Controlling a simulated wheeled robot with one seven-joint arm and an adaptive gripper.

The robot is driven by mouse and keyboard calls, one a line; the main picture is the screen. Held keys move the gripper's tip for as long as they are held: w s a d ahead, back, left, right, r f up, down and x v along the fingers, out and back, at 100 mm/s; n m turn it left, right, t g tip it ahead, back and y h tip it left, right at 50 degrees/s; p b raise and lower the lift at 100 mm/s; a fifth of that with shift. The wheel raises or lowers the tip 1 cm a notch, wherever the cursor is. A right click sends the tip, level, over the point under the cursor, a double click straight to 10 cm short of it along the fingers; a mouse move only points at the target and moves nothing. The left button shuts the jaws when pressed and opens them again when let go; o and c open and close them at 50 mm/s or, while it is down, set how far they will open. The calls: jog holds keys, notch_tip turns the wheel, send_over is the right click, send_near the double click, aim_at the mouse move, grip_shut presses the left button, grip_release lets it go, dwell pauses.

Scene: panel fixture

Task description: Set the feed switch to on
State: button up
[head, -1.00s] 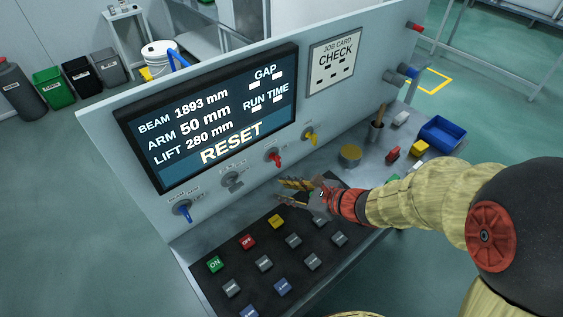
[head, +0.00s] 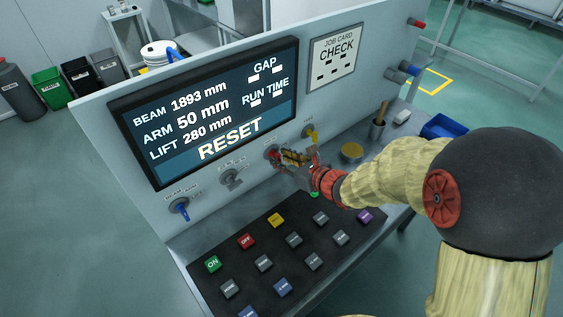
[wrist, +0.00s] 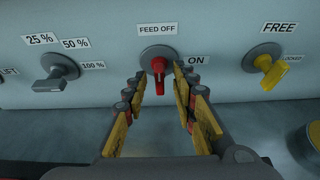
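The feed switch is a red handle (wrist: 159,78) on a round grey base, in the middle of the wrist view. The handle stands upright, in line with the "FEED OFF" label (wrist: 157,29) above it. The "ON" label (wrist: 196,60) is to its right. My gripper (wrist: 160,82) is open, with one yellow-padded finger on each side of the handle and a visible gap to both. In the head view my gripper (head: 293,160) is at the panel and partly hides the red switch (head: 271,152).
A grey selector knob (wrist: 54,76) is left of the feed switch and a yellow knob (wrist: 270,72) is right. In the head view, a blue switch (head: 180,206) is farther left. A black pad of push buttons (head: 293,240) lies below. The screen (head: 210,110) reads "RESET".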

jog(key=shift+w+a+f, duration=0.1)
jog(key=shift+w+a, duration=0.05)
jog(key=shift+a, duration=0.05)
jog(key=shift+c, duration=0.6)
grip_shut()
